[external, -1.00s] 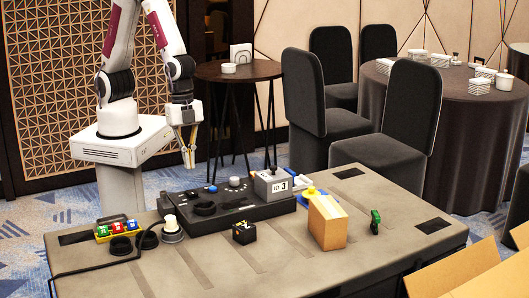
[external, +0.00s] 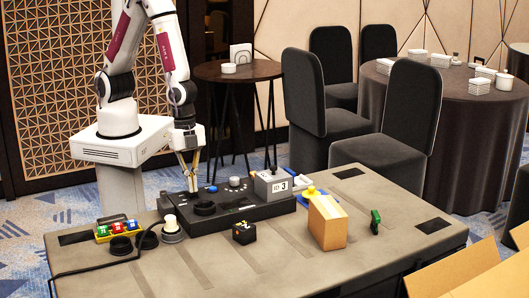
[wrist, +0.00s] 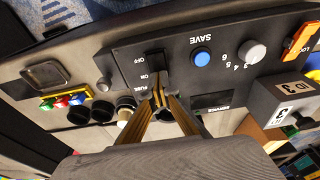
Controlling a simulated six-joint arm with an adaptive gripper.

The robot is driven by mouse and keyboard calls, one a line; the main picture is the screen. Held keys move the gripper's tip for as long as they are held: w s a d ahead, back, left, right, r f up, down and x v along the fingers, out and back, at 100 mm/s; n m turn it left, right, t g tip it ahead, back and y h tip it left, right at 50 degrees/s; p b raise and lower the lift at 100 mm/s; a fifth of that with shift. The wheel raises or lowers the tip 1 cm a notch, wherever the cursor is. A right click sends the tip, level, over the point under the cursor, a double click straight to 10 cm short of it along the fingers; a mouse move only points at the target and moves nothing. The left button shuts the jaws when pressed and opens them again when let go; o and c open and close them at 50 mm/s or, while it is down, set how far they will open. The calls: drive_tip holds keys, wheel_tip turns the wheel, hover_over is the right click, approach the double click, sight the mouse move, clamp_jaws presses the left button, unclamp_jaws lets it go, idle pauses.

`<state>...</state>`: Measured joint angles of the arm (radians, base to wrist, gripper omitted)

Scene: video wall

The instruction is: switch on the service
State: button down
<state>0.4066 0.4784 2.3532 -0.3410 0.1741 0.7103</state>
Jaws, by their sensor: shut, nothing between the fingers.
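A black control panel (external: 226,208) lies on the table. In the wrist view its black rocker switch (wrist: 155,62) has OFF printed at its upper end and ON at its lower end. A dark window (wrist: 210,100) with a SERVICE label sits right of my fingers. My gripper (external: 193,189) points down over the panel's back left part. In the wrist view my gripper (wrist: 159,90) is shut and empty, with its tips at the ON end of the switch. The tips hide part of the switch; I cannot tell whether they touch it.
A blue SAVE button (wrist: 202,57), a grey numbered knob (wrist: 251,52) and an orange LOCK part (wrist: 300,38) lie to the right. A grey ID 3 box (external: 272,184) stands at the panel's right end. A cardboard box (external: 327,222) and black cube (external: 244,233) stand nearby.

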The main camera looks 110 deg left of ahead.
drive_tip(key=shift+d+f, duration=0.1)
drive_tip(key=shift+d, duration=0.1)
idle(0.4)
drive_tip(key=shift+d+f+g, duration=0.15)
drive_tip(key=shift+d+g, duration=0.05)
drive_tip(key=shift+g, duration=0.1)
drive_tip(key=shift+s+d+f+y, duration=0.1)
drive_tip(key=shift+y, duration=0.2)
drive_tip(key=shift+g, duration=0.3)
drive_tip(key=shift+s+a, duration=0.3)
drive_tip(key=shift+a, duration=0.05)
drive_tip(key=shift+s+a, duration=0.2)
drive_tip(key=shift+r, duration=0.25)
wheel_tip(320, 180, up, 14)
drive_tip(key=s+a, duration=0.1)
drive_tip(key=shift+s+a+f, duration=0.2)
drive_tip(key=shift+s+a, duration=0.1)
idle(0.9)
